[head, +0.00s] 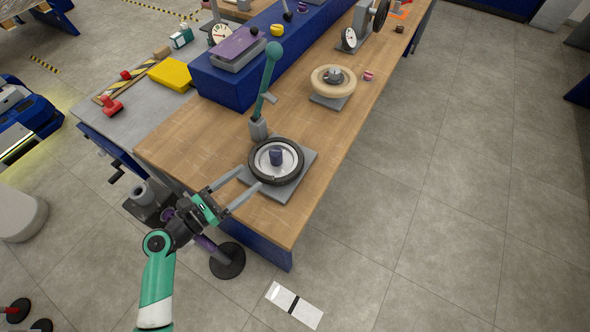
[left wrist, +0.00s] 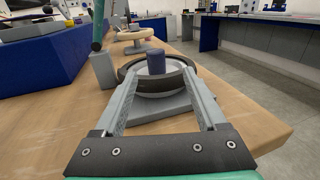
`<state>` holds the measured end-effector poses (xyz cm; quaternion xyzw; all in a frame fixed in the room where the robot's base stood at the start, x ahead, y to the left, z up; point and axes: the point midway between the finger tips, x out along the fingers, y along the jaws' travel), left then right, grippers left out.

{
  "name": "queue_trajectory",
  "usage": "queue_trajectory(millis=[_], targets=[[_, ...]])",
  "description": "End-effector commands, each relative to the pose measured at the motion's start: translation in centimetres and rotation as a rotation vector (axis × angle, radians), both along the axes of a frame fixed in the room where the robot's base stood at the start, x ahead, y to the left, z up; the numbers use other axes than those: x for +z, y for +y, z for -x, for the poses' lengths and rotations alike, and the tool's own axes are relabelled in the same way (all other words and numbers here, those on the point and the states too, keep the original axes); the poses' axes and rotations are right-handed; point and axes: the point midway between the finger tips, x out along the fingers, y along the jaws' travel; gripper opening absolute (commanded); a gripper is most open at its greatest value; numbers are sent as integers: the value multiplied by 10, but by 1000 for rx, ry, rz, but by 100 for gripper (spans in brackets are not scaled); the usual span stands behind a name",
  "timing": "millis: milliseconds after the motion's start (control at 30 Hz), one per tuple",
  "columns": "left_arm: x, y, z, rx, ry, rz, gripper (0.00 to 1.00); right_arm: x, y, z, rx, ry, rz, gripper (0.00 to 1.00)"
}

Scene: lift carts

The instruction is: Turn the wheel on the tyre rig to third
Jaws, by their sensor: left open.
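The tyre rig has a wheel with a black tyre (head: 293,178) around a pale disc, on a grey square plate (head: 302,183) at the near end of the wooden bench. A dark blue hub (head: 276,157) stands up at its centre; the hub also shows in the left wrist view (left wrist: 156,61). My left gripper (head: 252,176) is open, its two fingers spread at the near left rim of the wheel. In the left wrist view the fingers (left wrist: 160,72) lie either side of the hub, which is beyond them. I cannot tell whether they touch the tyre. No position marks are readable.
A green-handled lever (head: 270,68) on a grey base stands just behind the wheel. A beige wheel (head: 333,82) on its own plate is farther along the bench (head: 180,135). A blue raised block (head: 236,86) lines the left side. Open floor lies to the right.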

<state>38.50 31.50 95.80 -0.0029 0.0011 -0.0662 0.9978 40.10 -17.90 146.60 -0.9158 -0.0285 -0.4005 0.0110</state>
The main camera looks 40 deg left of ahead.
Motion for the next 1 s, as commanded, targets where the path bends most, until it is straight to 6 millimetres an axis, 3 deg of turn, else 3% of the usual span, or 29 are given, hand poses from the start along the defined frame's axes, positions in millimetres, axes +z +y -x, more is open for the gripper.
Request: queue_trajectory(millis=[33,267,367,733,1000], targets=[[-9,4,2,12,0,0,74,-8,0,0,0,-1,0,0],[-5,6,-3,15,-1,-5,74,-6,0,0,0,-1,0,0],[-6,4,-15,12,-1,-6,74,-8,0,0,0,-1,0,0],[-6,-6,-93,12,-4,-7,74,-23,0,0,0,0,0,0],[-5,-8,-115,15,-2,-5,74,-26,0,0,0,0,0,0]])
